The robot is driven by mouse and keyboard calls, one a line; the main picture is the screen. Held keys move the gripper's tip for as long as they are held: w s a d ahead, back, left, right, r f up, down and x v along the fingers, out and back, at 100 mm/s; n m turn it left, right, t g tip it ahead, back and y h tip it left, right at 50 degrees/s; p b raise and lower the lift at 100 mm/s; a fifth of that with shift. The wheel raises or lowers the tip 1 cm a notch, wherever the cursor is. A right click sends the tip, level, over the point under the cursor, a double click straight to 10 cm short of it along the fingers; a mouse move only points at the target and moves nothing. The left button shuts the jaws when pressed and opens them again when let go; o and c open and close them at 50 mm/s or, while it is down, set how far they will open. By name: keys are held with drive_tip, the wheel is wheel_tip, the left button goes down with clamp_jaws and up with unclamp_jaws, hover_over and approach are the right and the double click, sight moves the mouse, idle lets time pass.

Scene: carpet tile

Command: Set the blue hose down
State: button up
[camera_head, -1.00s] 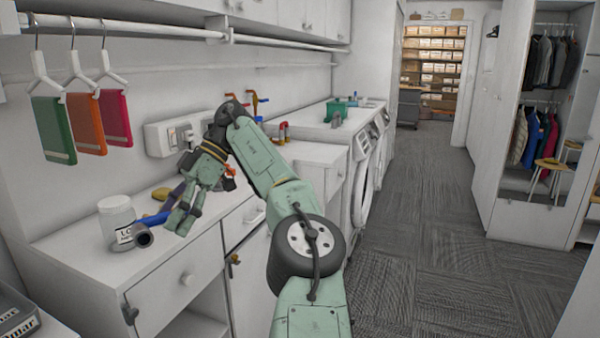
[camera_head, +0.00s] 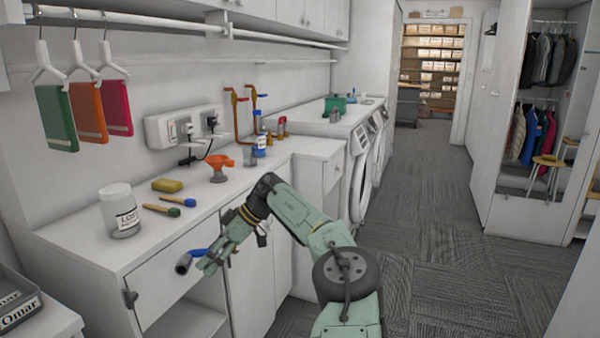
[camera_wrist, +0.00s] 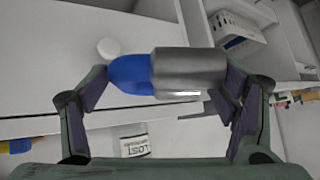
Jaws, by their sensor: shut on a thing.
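The blue hose (camera_head: 199,252) is a short blue piece with a grey cylindrical end. My gripper (camera_head: 212,262) is shut on it and holds it in the air in front of the white cabinet's drawer fronts, below the counter edge. In the wrist view the hose (camera_wrist: 128,74) lies crosswise between the two fingers of my gripper (camera_wrist: 160,95), its grey end to the right. Part of the hose is hidden behind the fingers in the head view.
A grey labelled bin (camera_head: 18,305) stands at lower left. Carpet floor (camera_head: 430,250) is clear at right.

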drive_tip(key=d+f+m+t+h+b, duration=0.1)
drive_tip(key=d+f+m+t, duration=0.3)
drive_tip(key=f, duration=0.4)
drive_tip(key=w+d+f+m+t+h+b, duration=0.1)
drive_tip(key=d+f+m+t, duration=0.1)
drive_tip(key=d+f+m, duration=0.5)
drive_tip(key=d+f+m+t+b, duration=0.1)
drive_tip(key=d+f+t, duration=0.25)
drive_tip(key=f, duration=0.65)
drive_tip(key=s+d+f+m+t+h+b, duration=0.1)
drive_tip(key=s+d+f+m+h, duration=0.2)
drive_tip(key=s+f, duration=0.5)
drive_tip(key=s+d+f+m+t+h+b, duration=0.1)
drive_tip(key=s+d+f+m+h, duration=0.2)
drive_tip(key=s+d+f+m, duration=0.2)
drive_tip(key=s+f, duration=0.3)
drive_tip(key=s, duration=0.2)
drive_tip(key=shift+s+d+f+m+h, duration=0.15)
drive_tip(key=shift+s+f+m+h, duration=0.15)
drive_tip(key=shift+m+h, duration=0.1)
